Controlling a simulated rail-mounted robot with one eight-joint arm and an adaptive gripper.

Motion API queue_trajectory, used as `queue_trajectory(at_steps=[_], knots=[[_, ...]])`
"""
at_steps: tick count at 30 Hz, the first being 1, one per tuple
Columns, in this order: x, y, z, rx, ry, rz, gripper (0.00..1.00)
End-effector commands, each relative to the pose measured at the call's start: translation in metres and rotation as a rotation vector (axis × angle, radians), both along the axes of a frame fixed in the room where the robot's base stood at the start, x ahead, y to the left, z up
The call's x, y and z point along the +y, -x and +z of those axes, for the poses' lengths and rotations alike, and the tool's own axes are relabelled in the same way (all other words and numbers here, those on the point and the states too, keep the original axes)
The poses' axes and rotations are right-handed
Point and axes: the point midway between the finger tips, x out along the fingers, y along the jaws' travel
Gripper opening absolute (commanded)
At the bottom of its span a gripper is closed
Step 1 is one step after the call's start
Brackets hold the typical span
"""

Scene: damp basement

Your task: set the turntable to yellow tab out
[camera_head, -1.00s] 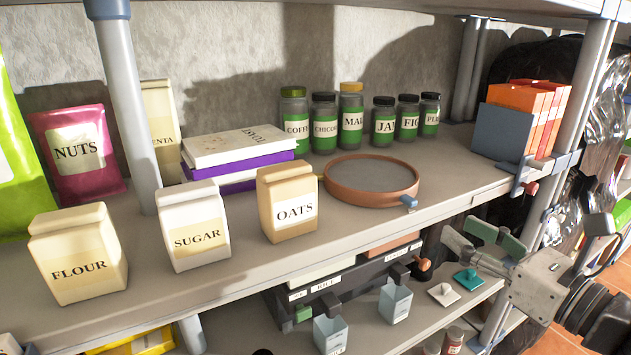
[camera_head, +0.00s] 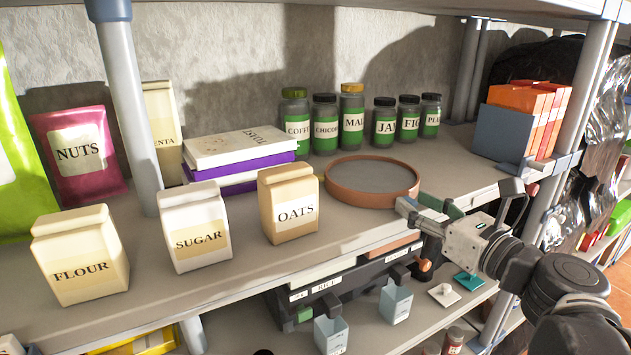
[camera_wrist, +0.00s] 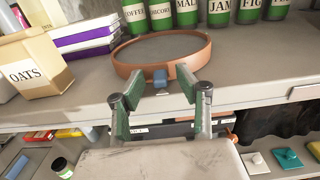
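The turntable (camera_head: 345,195) is a round grey disc with a terracotta rim, on the upper shelf between the oats bag and the jars. In the wrist view its rim (camera_wrist: 128,76) shows with a blue tab (camera_wrist: 160,78) at the front, facing me. My gripper (camera_head: 412,202) is at the turntable's front right edge in the head view and covers the blue tab there. In the wrist view my gripper (camera_wrist: 161,82) is open, its fingers on either side of the blue tab; I cannot tell whether they touch it.
The oats bag (camera_head: 289,205) stands left of the turntable, by stacked books (camera_head: 240,147). Several labelled jars (camera_head: 353,122) stand behind it. A blue file holder (camera_head: 500,133) is at the right. The shelf's front edge runs below my gripper, with a dark drawer unit (camera_head: 345,288) underneath.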

Motion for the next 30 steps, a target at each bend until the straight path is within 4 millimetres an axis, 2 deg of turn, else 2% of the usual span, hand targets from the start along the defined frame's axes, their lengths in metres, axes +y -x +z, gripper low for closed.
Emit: queue_trajectory(at_steps=[6, 14, 16, 22, 30], knots=[[0.0051, -0.0093, -0.0004, 0.0, 0.0, 0.001, 0.33], [0.0052, -0.01, -0.0005, 0.0, 0.0, 0.0, 0.33], [0.0052, -0.01, -0.0005, 0.0, 0.0, 0.0, 0.28], [0.0051, -0.01, -0.0004, 0.0, 0.0, 0.0, 0.01], [0.005, -0.0099, -0.0004, 0.0, 0.0, 0.0, 0.0]])
